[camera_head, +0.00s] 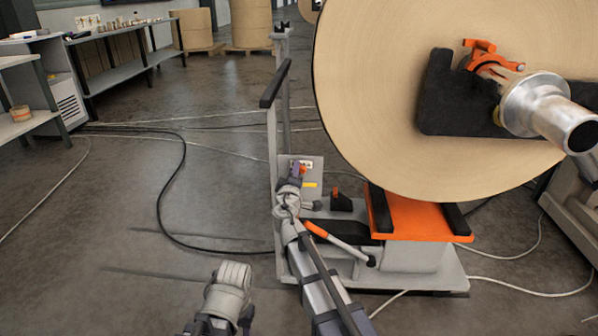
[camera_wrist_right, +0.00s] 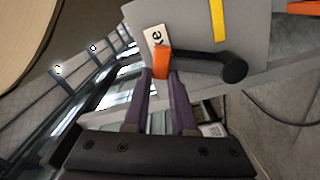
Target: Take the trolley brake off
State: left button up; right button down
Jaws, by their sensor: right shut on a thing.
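The trolley (camera_head: 425,275) stands under a big kraft roll, with a grey upright post at its left end. A grey panel on the post (camera_head: 316,168) bears a white label and a yellow strip; it fills the top of the right wrist view (camera_wrist_right: 195,25). On it is the brake lever, a black arm (camera_wrist_right: 205,64) running from a round black pivot at right to an orange end at left. My right gripper (camera_wrist_right: 166,88) is shut on the orange end; in the head view the gripper (camera_head: 297,176) partly hides the lever. My left gripper's fingers do not show, only a grey arm part.
The kraft roll (camera_head: 400,80) hangs above the orange trolley top (camera_head: 420,219). An orange-gripped rod (camera_head: 345,243) slants beside my right arm. Black and white cables cross the floor. Shelves (camera_head: 130,65) stand at the far left; the floor left of the trolley is mostly free.

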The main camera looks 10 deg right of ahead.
jog(key=shift+w+a+n, duration=0.1)
jog(key=shift+a+n, duration=0.25)
jog(key=shift+n, duration=0.05)
dwell(0.4)
jog(key=c, duration=0.7)
grip_release()
jog(key=v, duration=0.7)
jog(key=shift+s+a+r, duration=0.1)
jog(key=shift+s+a, duration=0.05)
jog(key=shift+s, duration=0.25)
